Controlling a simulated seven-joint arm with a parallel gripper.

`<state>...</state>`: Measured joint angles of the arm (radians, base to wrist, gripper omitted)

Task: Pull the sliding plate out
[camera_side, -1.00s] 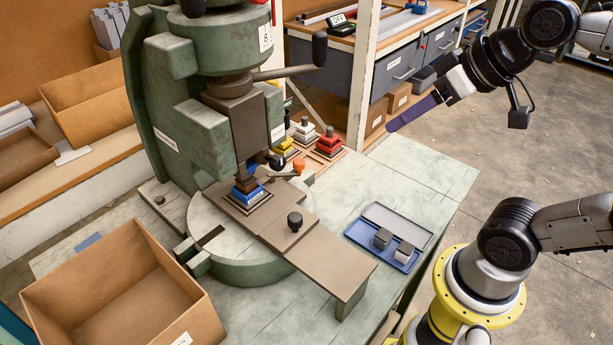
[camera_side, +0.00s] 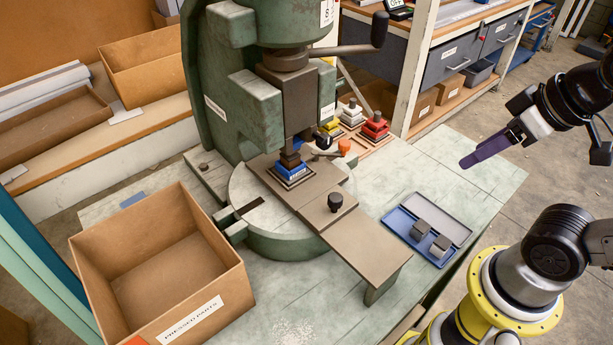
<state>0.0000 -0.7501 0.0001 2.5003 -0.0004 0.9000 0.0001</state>
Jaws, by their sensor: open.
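The sliding plate (camera_side: 315,194) is a flat grey-brown plate on the round press bed, with an upright black knob (camera_side: 335,202) near its front end. A blue die set (camera_side: 291,172) sits on the plate, below the press ram (camera_side: 286,100). A brown rail (camera_side: 362,245) runs from the plate toward the front right, with a leg at its end. My gripper (camera_side: 468,161) has purple fingers and is in the air at the right, well away from the knob. It is open and empty, with its fingers seen almost edge-on.
A blue tray (camera_side: 398,222) with two grey blocks lies right of the rail. A cardboard box (camera_side: 95,260) labelled "PRESSED PARTS" stands at front left. Red (camera_side: 375,127) and yellow (camera_side: 330,127) die sets stand behind. The press lever (camera_side: 345,50) juts right.

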